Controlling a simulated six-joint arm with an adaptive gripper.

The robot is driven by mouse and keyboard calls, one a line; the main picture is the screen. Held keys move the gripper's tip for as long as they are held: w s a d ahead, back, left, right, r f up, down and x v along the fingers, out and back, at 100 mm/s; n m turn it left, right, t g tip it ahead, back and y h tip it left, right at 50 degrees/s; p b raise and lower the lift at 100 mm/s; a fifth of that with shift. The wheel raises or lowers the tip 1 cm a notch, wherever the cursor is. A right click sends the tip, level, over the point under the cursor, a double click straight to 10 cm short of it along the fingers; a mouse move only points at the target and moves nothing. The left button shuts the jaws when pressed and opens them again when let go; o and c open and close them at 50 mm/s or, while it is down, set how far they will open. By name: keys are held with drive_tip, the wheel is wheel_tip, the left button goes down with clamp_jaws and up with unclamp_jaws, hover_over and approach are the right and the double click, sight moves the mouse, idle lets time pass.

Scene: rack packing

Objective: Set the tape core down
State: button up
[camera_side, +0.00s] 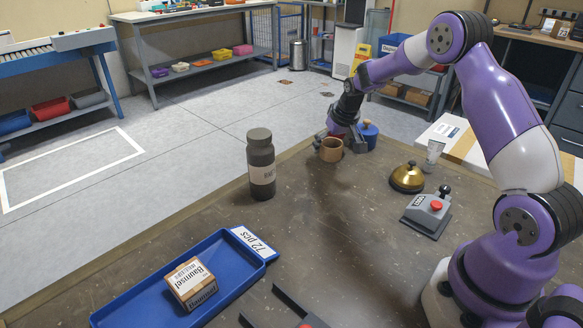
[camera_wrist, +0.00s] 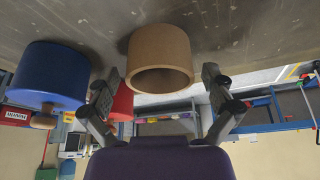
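The tape core (camera_side: 331,150), a brown open ring, appears to stand on the table near its far edge. In the wrist view the tape core (camera_wrist: 160,48) is between and just beyond the fingertips, with its open end facing the camera. My gripper (camera_side: 343,141) is low over the table, right behind the core in the side view. In the wrist view my gripper (camera_wrist: 160,78) has its fingers spread, with a visible gap on each side of the core. The core's far side is hidden.
A blue pot with a wooden knob (camera_side: 368,134) stands close to the gripper. A dark bottle (camera_side: 261,165), a brass bell (camera_side: 407,178) and a red-button box (camera_side: 428,211) stand around. A blue tray (camera_side: 130,306) holds a carton (camera_side: 190,284). The middle table is clear.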

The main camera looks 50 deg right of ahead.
idle(0.3)
drive_tip(key=v, duration=1.2)
drive_tip(key=s+a+r+n+t, duration=0.1)
drive_tip(key=s+a+r, duration=0.25)
drive_tip(key=a, duration=0.25)
drive_tip(key=s+a+r+n, duration=0.1)
drive_tip(key=s+a+r, duration=0.2)
drive_tip(key=s+a, duration=0.15)
drive_tip(key=s+a+f+n+y, duration=0.1)
drive_tip(key=s+a+n, duration=0.1)
drive_tip(key=s+a, duration=0.5)
drive_tip(key=s, duration=0.2)
drive_tip(key=shift+s+f+n+y, duration=0.2)
drive_tip(key=shift+s+n+y, duration=0.1)
drive_tip(key=shift+y, duration=0.1)
drive_tip(key=shift+w+r, duration=0.1)
drive_tip(key=shift+w, duration=0.05)
